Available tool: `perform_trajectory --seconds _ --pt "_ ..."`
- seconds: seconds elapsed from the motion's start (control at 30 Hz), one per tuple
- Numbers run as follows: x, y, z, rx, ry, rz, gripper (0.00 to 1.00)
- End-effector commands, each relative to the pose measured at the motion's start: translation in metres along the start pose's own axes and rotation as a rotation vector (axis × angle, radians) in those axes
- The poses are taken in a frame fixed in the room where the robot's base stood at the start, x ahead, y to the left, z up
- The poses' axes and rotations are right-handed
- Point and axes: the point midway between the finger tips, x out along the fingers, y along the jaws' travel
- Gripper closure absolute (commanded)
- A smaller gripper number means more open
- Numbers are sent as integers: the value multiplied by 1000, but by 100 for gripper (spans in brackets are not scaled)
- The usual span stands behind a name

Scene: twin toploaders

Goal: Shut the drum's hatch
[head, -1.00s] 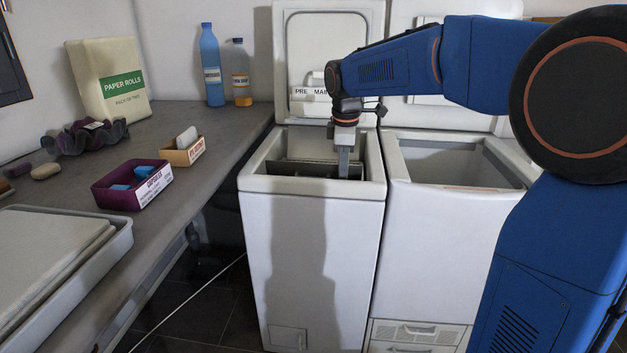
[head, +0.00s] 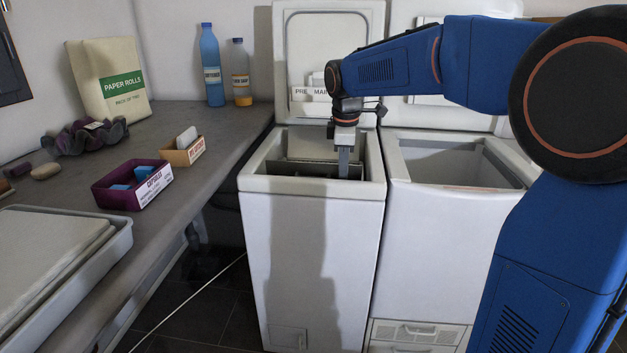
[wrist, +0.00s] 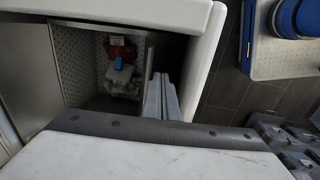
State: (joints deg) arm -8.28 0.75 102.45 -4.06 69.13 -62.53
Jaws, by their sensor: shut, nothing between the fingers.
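The left toploader (head: 312,265) stands with its lid (head: 328,50) up. In its opening, a pale panel (head: 312,147) stands at the back and a darker one (head: 300,169) in front; they look like the raised leaves of the drum's hatch. The wrist view shows the perforated drum (wrist: 78,60) uncovered, with red, blue and whitish items (wrist: 120,65) inside. My gripper (head: 343,168) is shut and empty, pointing down into the opening at the right. In the wrist view its fingers (wrist: 162,97) are close to the front leaf's edge (wrist: 149,62); I cannot tell whether they touch.
The right toploader (head: 450,230) stands close beside, also open. A counter (head: 215,170) on the left holds a purple box (head: 130,185), a small tan box (head: 183,152), bottles (head: 211,70), a paper-rolls pack (head: 110,80) and a grey tray (head: 100,250). The opening's white rim (wrist: 205,60) lies close to the fingers.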

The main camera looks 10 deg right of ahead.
Motion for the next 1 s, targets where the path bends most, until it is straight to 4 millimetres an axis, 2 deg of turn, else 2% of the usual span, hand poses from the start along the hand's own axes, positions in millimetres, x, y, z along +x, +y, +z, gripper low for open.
perform_trajectory --seconds 0.3,0.67,1.0 --pt "2 14 0 0 0 0 100" --pt "2 15 0 0 0 0 100" --pt "2 36 0 1 -1 0 100"
